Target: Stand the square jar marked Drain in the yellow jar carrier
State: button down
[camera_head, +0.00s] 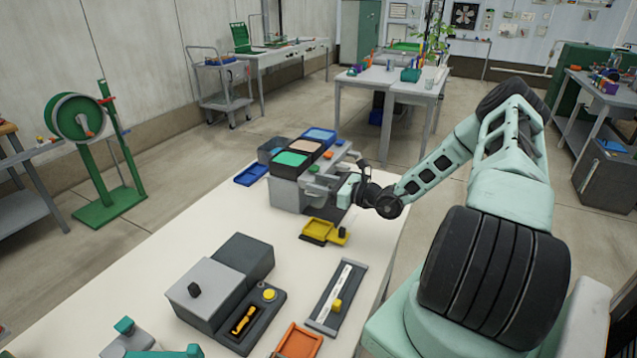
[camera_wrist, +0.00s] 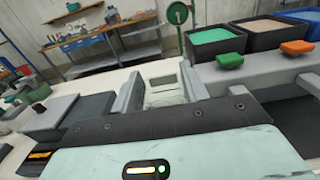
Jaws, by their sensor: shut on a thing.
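My gripper (camera_head: 327,186) is at the right front of the grey skid (camera_head: 288,194). In the wrist view its two grey fingers (camera_wrist: 160,98) are shut on a pale, square, open-topped thing, which I take for the square jar (camera_wrist: 163,84). Its Drain mark is not readable, and my gripper hides its lower part. The yellow jar carrier (camera_head: 320,226) lies on the table, nearer the camera than the skid and below my gripper. No jar shows in it.
The skid carries green (camera_head: 290,159), peach (camera_head: 305,146) and blue (camera_head: 319,135) topped tanks. Green (camera_wrist: 229,60) and orange (camera_wrist: 297,47) handles stick out near my gripper. A blue tray (camera_head: 251,175), grey box (camera_head: 205,291) and slotted plate (camera_head: 337,297) share the white table.

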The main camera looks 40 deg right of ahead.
aim_at(320, 205)
jog(key=shift+f+b, duration=3.45)
jog(key=shift+f, duration=0.45)
jog(key=shift+f+b, duration=0.3)
jog(key=shift+f, duration=0.5)
jog(key=c, duration=0.7)
grip_release()
jog(key=shift+o, duration=0.2)
jog(key=shift+r, duration=0.1)
notch_tip(320, 205, up, 9)
jog(key=p, duration=0.8)
